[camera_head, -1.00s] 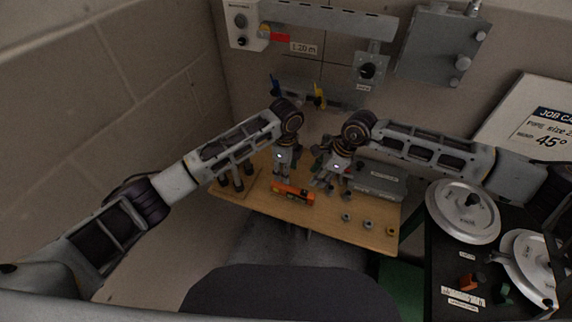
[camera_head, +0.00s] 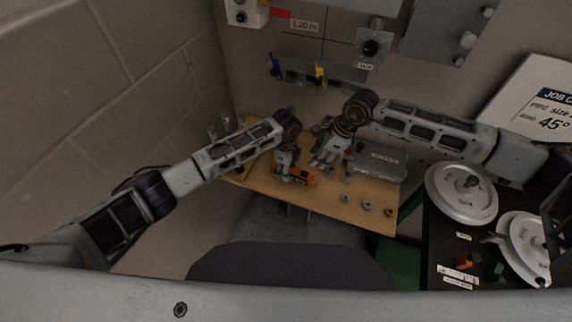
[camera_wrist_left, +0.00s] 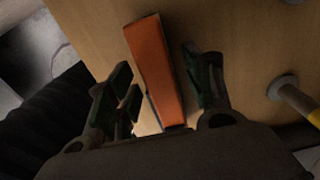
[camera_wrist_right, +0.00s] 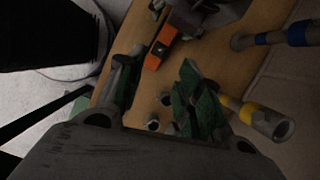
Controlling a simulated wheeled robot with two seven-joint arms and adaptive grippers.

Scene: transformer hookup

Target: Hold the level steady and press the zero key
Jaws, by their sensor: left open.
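The orange level (camera_head: 304,179) lies on the wooden bench top, partly hidden by my left gripper (camera_head: 285,176). In the left wrist view the level (camera_wrist_left: 155,68) lies between the spread green-padded fingers of my left gripper (camera_wrist_left: 160,82), with gaps on both sides. My right gripper (camera_head: 320,160) is above the bench, to the right of the level. In the right wrist view its fingers (camera_wrist_right: 160,92) are apart and hold nothing; the level (camera_wrist_right: 161,45) is beyond them. I cannot make out the zero key.
Small metal fittings (camera_head: 367,205) stand along the bench's (camera_head: 330,200) right front. A grey box (camera_head: 380,160) is at the back right. A rack with blue and yellow-handled tools (camera_head: 320,75) is on the wall. A dark cart with round discs (camera_head: 462,193) is at the right.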

